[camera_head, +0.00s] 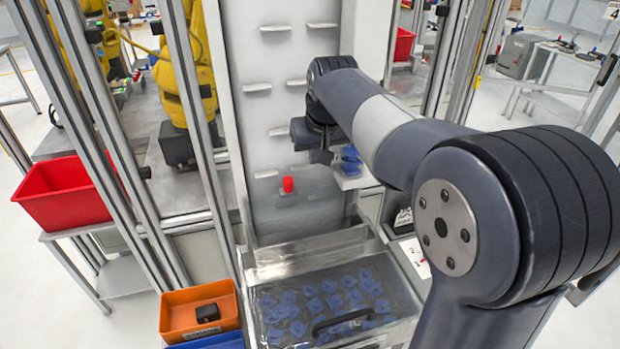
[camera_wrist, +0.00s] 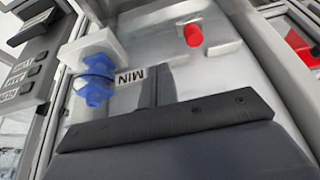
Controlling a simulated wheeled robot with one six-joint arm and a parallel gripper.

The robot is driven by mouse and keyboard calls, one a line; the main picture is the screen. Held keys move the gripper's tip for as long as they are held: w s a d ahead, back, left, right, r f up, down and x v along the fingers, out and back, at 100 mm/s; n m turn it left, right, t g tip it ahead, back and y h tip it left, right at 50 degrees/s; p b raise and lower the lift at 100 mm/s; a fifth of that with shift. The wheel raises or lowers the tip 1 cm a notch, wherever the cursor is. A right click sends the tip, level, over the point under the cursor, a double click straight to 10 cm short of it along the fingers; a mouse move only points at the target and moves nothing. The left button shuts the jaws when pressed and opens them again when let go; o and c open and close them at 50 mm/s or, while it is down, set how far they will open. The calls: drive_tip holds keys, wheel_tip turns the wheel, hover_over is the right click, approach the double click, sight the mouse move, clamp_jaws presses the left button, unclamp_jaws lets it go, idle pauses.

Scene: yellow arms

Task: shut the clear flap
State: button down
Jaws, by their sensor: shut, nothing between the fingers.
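The clear flap (camera_head: 275,318), with a black curved handle (camera_head: 342,321), is at the bottom middle of the head view. Many blue parts show through it in the bin (camera_head: 405,277) below. I cannot tell how far the flap stands open. My gripper (camera_head: 322,157) is shut and empty, well above and behind the flap, in front of the white panel. In the wrist view my gripper (camera_wrist: 157,72) shows as a dark narrow finger shape pointing at the panel. The flap is not clear in the wrist view.
A red knob (camera_head: 289,185) sticks out from the white panel (camera_head: 258,130). Blue parts (camera_wrist: 95,80) sit on a small white ledge near my gripper. An orange bin (camera_head: 190,302) with a dark object stands left of the flap. Metal posts flank the panel.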

sight(311, 189)
drive_tip(key=p+x, duration=0.1)
drive_tip(key=x, duration=1)
drive_tip(key=shift+w+f, duration=0.15)
drive_tip(key=shift+f, duration=0.1)
